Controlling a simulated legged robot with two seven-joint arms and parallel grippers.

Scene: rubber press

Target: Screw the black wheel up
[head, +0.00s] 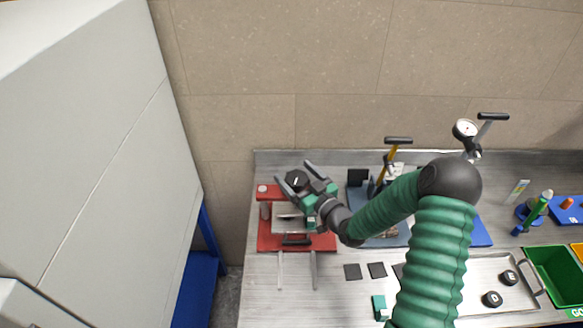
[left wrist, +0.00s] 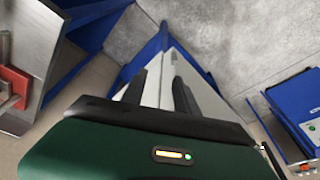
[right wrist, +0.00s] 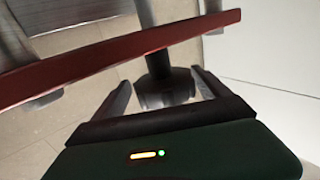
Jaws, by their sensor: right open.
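The black wheel (head: 296,179) sits on top of the red press (head: 264,241) at the left end of the metal workbench. My right gripper (head: 293,172) is open, with one finger on each side of the wheel. In the right wrist view the black wheel (right wrist: 166,88) shows between the two spread fingers (right wrist: 160,82), with gaps beside it; contact cannot be told. A red bar of the press (right wrist: 100,68) crosses in front and hides part of the view.
Another press with a yellow lever (head: 391,160) and a dial gauge (head: 466,129) stand to the right. Black squares (head: 353,271), a metal tray (head: 480,275) and a green bin (head: 555,272) lie nearer.

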